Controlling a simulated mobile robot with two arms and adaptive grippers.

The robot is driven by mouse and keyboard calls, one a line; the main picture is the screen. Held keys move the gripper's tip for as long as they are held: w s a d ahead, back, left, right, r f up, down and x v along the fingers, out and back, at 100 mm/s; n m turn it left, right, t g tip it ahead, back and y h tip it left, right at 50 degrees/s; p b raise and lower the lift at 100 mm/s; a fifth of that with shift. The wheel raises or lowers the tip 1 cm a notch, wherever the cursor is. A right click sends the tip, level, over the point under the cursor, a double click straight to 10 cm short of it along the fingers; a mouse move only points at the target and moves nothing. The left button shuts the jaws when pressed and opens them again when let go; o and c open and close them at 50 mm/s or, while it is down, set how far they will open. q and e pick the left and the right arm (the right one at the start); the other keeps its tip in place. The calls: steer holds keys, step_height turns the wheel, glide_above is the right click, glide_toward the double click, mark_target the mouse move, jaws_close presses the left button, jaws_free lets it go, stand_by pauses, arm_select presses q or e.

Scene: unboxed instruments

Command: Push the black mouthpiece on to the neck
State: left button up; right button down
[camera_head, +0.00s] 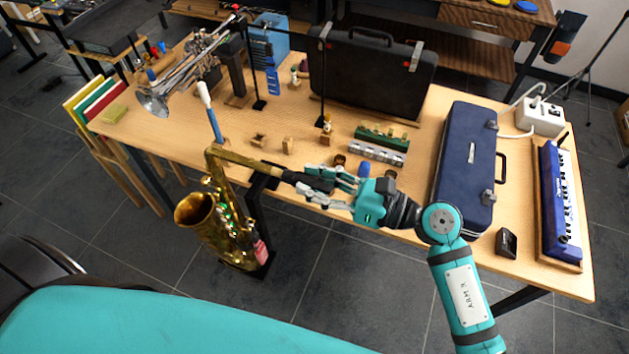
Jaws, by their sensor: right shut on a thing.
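A brass saxophone (206,212) stands upright on a stand at the table's front edge, its bell to the left. Its neck (245,160) reaches right from the top of the body, with a paler cork-coloured end. The black mouthpiece (312,182) lies between the fingers of my right gripper (322,184), which is shut on it from the right. The mouthpiece lines up with the neck's end. They look touching or nearly so; I cannot tell how far it is on. My left gripper is not in view.
On the wooden table (420,229) are a trumpet (188,68), a black case (368,75), a blue case (466,165), a blue keyboard (558,200) and small parts. A white-tipped blue rod (211,115) rises close behind the neck. Floor in front is clear.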

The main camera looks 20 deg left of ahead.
steer(key=shift+a, duration=0.6)
steer(key=shift+a, duration=0.15)
stand_by(0.3)
steer(key=c, duration=1.1)
jaws_free()
steer(key=shift+o, duration=0.2)
steer(key=shift+c, duration=0.2)
